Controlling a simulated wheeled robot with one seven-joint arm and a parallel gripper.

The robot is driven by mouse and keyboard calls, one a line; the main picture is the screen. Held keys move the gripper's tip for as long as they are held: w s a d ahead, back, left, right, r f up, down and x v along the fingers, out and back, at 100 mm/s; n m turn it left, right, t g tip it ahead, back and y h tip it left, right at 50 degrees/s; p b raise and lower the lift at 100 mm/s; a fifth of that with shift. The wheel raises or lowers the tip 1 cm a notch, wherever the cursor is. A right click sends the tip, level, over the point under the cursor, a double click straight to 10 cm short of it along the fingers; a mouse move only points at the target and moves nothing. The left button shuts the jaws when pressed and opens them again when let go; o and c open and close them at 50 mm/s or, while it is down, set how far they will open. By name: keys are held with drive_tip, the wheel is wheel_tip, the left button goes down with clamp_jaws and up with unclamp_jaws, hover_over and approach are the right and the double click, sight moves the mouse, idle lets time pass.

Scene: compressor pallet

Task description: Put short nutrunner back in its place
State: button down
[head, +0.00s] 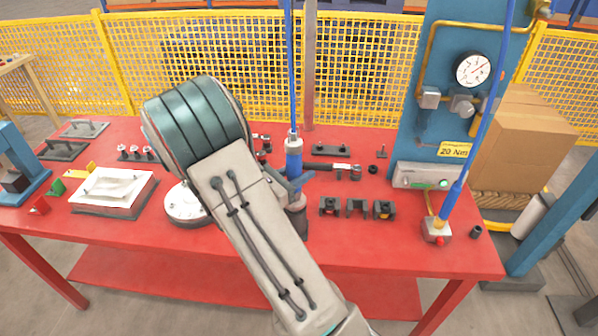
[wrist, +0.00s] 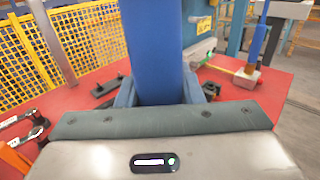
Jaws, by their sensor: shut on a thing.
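The short nutrunner (head: 294,158) is an upright blue cylinder hanging from a blue hose, near the middle of the red table in the head view. Its blue body (wrist: 152,45) fills the centre of the wrist view. My gripper (head: 288,187) is shut on it, with one finger on each side of the body in the wrist view (wrist: 158,95). The nutrunner's dark lower end shows just right of my arm. My arm and the gripper's housing hide part of it, and I cannot tell whether its tip touches anything. I cannot make out an empty holder for it.
Dark blocks (head: 357,207) stand right of the nutrunner, and a ratchet-like tool (head: 335,167) lies behind. A second blue tool (head: 452,198) stands upright at the right by the blue gauge panel (head: 435,110). A white tray (head: 112,190) is at left.

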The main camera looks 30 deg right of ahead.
drive_tip(key=shift+f+b, duration=0.45)
drive_tip(key=shift+f, duration=0.2)
drive_tip(key=c, duration=0.9)
unclamp_jaws()
drive_tip(key=shift+f, duration=0.1)
drive_tip(key=s+a+b, duration=0.2)
drive_tip(key=a, duration=1.1)
drive_tip(key=shift+s+a, duration=0.3)
drive_tip(key=shift+s, duration=0.05)
